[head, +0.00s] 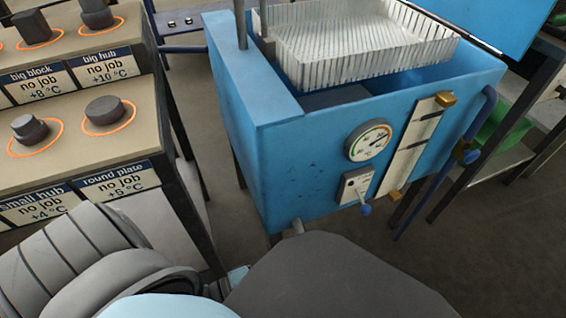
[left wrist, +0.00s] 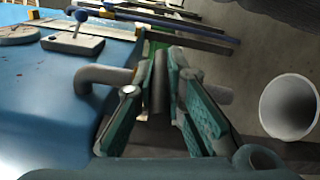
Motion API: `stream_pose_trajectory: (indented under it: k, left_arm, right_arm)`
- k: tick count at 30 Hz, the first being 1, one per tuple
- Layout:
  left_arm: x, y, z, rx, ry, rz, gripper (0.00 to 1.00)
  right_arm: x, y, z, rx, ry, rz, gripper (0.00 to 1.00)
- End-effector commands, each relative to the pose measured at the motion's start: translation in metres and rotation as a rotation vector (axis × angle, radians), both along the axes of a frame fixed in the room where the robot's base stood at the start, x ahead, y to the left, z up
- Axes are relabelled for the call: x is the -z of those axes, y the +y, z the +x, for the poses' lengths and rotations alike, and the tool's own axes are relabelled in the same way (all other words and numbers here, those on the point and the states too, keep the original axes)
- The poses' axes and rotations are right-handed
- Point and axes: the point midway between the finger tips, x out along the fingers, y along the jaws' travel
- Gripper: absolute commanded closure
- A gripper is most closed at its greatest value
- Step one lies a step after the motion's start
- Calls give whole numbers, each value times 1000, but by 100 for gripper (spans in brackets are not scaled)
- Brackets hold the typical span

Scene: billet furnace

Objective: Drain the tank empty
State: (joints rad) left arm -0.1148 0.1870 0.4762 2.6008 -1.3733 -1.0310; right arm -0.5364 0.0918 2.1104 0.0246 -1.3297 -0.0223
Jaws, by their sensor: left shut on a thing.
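The blue tank (head: 310,150) stands in the middle of the head view, its white slatted basket (head: 360,45) in its open top. A grey pipe stub (head: 298,226) comes out low on its front. In the left wrist view this looks like the bent grey pipe (left wrist: 105,77) leaving the blue wall. My left gripper (left wrist: 168,85) is shut on a dark grey handle (left wrist: 160,78) at this pipe; the fingers hide part of it. In the head view my left arm hides most of that spot. My right gripper is in neither view.
The tank's front carries a round dial (head: 368,140), a switch plate (head: 356,187) with a blue-tipped lever and a pale sight strip (head: 415,145). A rack with job labels (head: 108,68) stands at left. A white round opening (left wrist: 290,107) lies right of the gripper.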

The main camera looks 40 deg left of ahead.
Motion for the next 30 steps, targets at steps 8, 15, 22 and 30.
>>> stream_pose_trajectory:
  k: [8,15,22,30]
  left_arm:
    - [3,0,-2,0,10,3,68]
    - [1,0,-1,1,5,2,68]
    - [-11,1,-1,5,3,6,68]
    - [-62,0,-4,6,1,-3,57]
  right_arm:
    - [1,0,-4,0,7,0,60]
    - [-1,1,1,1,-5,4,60]
    - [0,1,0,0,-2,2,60]
    - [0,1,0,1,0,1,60]
